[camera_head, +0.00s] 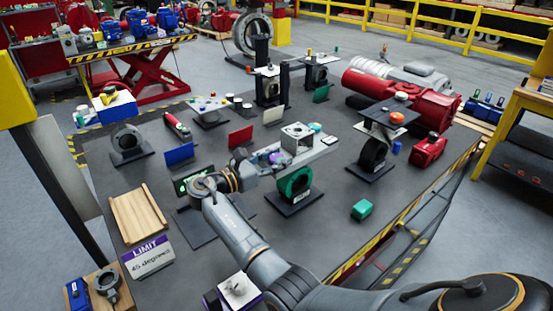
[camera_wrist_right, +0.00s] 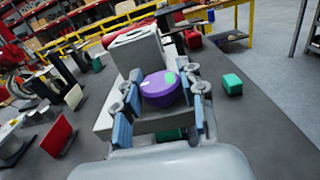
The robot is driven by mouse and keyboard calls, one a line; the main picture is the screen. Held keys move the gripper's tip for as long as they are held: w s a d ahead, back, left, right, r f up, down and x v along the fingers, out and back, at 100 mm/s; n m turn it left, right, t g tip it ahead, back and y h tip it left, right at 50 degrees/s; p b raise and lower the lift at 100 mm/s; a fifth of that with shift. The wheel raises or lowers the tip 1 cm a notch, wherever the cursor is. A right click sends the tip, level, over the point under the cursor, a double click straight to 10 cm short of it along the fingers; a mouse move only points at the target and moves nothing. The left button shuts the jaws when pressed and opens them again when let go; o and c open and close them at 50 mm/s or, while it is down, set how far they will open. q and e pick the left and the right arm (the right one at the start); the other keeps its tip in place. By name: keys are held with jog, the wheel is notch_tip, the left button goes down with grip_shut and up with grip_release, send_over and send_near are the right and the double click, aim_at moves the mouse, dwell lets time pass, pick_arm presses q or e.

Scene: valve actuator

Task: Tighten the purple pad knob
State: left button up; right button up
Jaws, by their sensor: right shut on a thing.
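The purple pad knob (camera_wrist_right: 158,92) sits between the blue-padded fingers of my right gripper (camera_wrist_right: 163,82) in the right wrist view. A green mark shows on its top. The fingers are shut on its two sides. In the head view my right gripper (camera_head: 268,157) reaches across the table to the knob (camera_head: 281,158), which is partly hidden by the fingers. The knob is at the near end of a light grey plate (camera_head: 318,149) that stands above a green ring valve (camera_head: 293,183). A grey box-like block (camera_head: 297,136) is beside it. My left gripper is not in view.
A blue panel (camera_head: 179,155) and a red panel (camera_head: 240,137) stand left of the gripper. A valve stand with an orange knob (camera_head: 397,118) is to the right. A green block (camera_head: 362,209) lies at the front right, with bare table around it.

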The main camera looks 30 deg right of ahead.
jog(key=o, duration=1.2)
jog(key=shift+d, duration=0.1)
jog(key=shift+c, duration=0.2)
jog(key=a, duration=1.2)
jog(key=shift+s, duration=0.4)
jog(key=shift+a, duration=0.1)
